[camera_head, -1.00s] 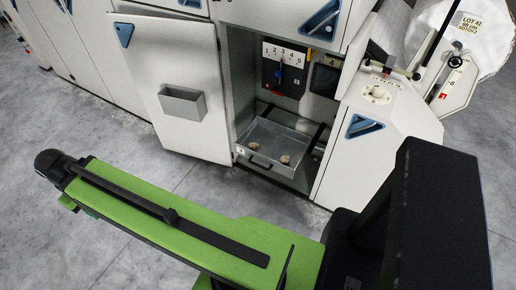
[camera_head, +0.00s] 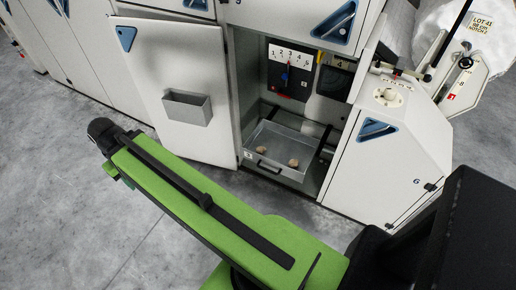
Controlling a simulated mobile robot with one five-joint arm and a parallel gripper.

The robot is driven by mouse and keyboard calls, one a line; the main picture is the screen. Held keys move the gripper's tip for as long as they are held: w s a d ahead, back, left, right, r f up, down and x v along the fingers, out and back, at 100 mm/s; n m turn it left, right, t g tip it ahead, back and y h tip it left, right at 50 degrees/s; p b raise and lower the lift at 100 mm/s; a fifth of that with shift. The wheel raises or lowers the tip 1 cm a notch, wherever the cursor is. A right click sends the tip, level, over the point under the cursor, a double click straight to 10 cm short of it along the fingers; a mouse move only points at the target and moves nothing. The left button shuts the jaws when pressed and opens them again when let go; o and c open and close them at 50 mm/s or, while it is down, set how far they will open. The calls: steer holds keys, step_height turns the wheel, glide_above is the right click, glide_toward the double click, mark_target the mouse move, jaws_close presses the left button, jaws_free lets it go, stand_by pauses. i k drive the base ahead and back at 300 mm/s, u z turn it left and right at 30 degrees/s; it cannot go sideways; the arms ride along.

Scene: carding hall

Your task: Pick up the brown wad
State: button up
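Two small brown wads lie in a shallow grey metal tray (camera_head: 272,166) low in the open bay of the white machine. One wad (camera_head: 262,149) is at the tray's left, and the other wad (camera_head: 293,162) is to its right and nearer the tray's front. Both lie apart on the tray floor. They are too small to tell their texture. My green arm reaches across the lower part of the view, its dark far end left of and in front of the bay. I cannot make out gripper fingers in this view.
The white cabinet door (camera_head: 163,75) stands open left of the bay, with a grey bin (camera_head: 188,107) on it. A numbered selector panel (camera_head: 288,72) is above the tray. A white cabinet (camera_head: 380,160) borders the bay's right. Grey concrete floor (camera_head: 75,185) is clear at left.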

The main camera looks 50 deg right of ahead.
mark_target(260, 150)
steer(key=i, duration=0.9)
steer(key=u, duration=0.05)
